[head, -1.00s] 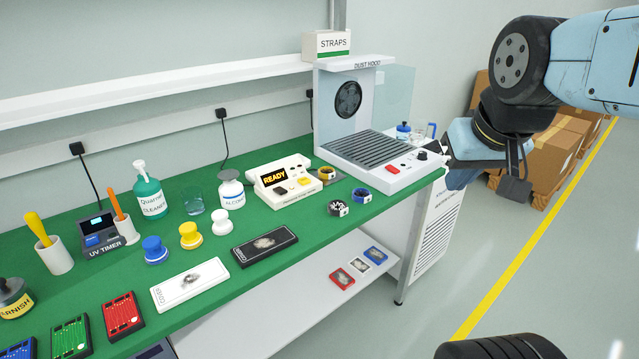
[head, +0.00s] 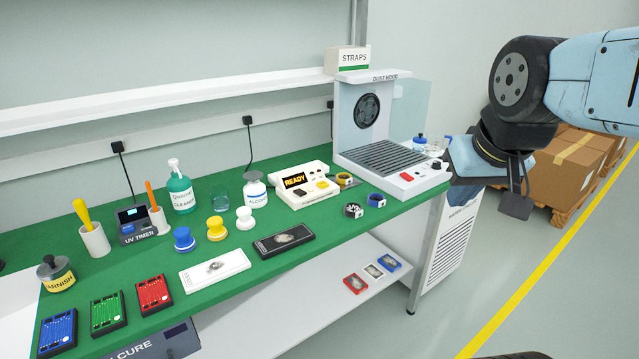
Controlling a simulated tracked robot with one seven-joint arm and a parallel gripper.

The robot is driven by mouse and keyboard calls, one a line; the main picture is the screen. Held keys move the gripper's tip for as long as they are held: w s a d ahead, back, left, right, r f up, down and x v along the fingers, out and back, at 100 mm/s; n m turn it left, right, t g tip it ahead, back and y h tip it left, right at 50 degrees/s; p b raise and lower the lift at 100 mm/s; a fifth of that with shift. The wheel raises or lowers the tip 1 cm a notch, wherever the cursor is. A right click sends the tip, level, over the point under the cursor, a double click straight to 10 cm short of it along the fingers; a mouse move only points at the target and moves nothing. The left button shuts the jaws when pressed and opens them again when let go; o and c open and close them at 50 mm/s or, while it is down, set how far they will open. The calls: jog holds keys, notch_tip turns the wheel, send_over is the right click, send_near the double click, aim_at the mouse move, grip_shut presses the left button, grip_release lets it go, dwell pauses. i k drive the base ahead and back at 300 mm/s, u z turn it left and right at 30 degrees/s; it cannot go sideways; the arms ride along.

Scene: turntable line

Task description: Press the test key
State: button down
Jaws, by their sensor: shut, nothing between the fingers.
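The tester (head: 310,199) is a cream box on the green bench, left of the dust hood. Its lit display (head: 295,180) reads READY. A yellow-orange key (head: 300,192) and a dark key (head: 322,185) with some red show on its sloped face. Their lettering is too small to read, so I cannot tell which is the test key. My gripper (head: 516,204) is at the right, beyond the bench's right end and well away from the tester. It looks like a shut dark block, empty; its separate fingertips are not clear.
The dust hood (head: 358,130) stands between the tester and my arm. Straps (head: 354,211) lie at the tester's right. An alcohol bottle (head: 256,192) is close at its left. Black (head: 283,240) and white (head: 215,270) cases lie in front. Open floor (head: 575,290) is at right.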

aim_at(322, 185)
jog(key=u, duration=0.05)
jog(key=i, duration=0.9)
jog(key=z, duration=0.1)
